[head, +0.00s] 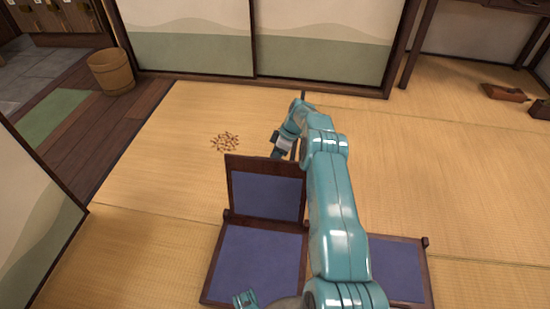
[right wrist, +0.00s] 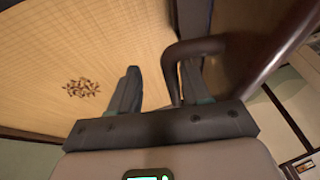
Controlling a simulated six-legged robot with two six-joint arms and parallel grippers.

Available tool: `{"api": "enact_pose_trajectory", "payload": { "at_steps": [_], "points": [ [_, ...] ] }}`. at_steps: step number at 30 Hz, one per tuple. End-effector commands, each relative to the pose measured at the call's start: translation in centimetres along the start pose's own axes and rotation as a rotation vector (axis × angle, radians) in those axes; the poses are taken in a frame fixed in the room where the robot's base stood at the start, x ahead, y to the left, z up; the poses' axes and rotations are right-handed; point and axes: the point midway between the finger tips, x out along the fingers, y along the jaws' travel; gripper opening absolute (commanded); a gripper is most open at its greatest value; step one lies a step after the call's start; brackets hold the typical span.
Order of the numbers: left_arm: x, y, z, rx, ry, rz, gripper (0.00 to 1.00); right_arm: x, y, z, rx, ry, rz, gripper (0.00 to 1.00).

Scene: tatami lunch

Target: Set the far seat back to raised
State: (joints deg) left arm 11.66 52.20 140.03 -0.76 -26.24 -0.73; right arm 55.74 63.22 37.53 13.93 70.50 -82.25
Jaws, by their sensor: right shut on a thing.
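A legless floor seat with a dark wood frame stands at lower centre in the head view. Its blue-padded seat back (head: 266,195) stands up at the far edge of its blue seat base (head: 255,262), tilted by an amount I cannot tell exactly. My right gripper (head: 284,148) is just beyond the top right corner of that back. In the right wrist view a dark brown curved handle (right wrist: 196,47) runs down by the fingers of the right gripper (right wrist: 160,82), which is shut on it. The arm hides part of the back's right side.
A second blue-padded panel (head: 398,268) with a wood frame lies right of my arm. Small brown pieces (head: 225,142) lie on the tatami beyond the seat. A wooden bucket (head: 111,72) stands far left. Sliding panels (head: 320,40) close the back.

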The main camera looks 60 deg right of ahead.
Motion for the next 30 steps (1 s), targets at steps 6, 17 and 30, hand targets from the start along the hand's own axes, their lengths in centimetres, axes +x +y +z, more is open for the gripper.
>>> {"api": "enact_pose_trajectory", "payload": {
  "at_steps": [6, 17, 30],
  "points": [
    [0.0, 0.0, 0.0, 0.0, 0.0, 0.0, 0.43, -0.4, 0.3, -0.1, -0.001, 0.003, 0.014, 0.4],
    [-0.1, 0.0, 0.0, 0.0, 0.0, 0.0, 0.43, -0.7, 0.3, -0.2, -0.001, 0.004, 0.016, 0.4],
    [-3.2, 1.0, 1.4, -0.014, -0.066, -0.002, 0.43, -9.1, 0.2, -0.2, 0.0, 0.003, 0.015, 0.4]
  ]
}}
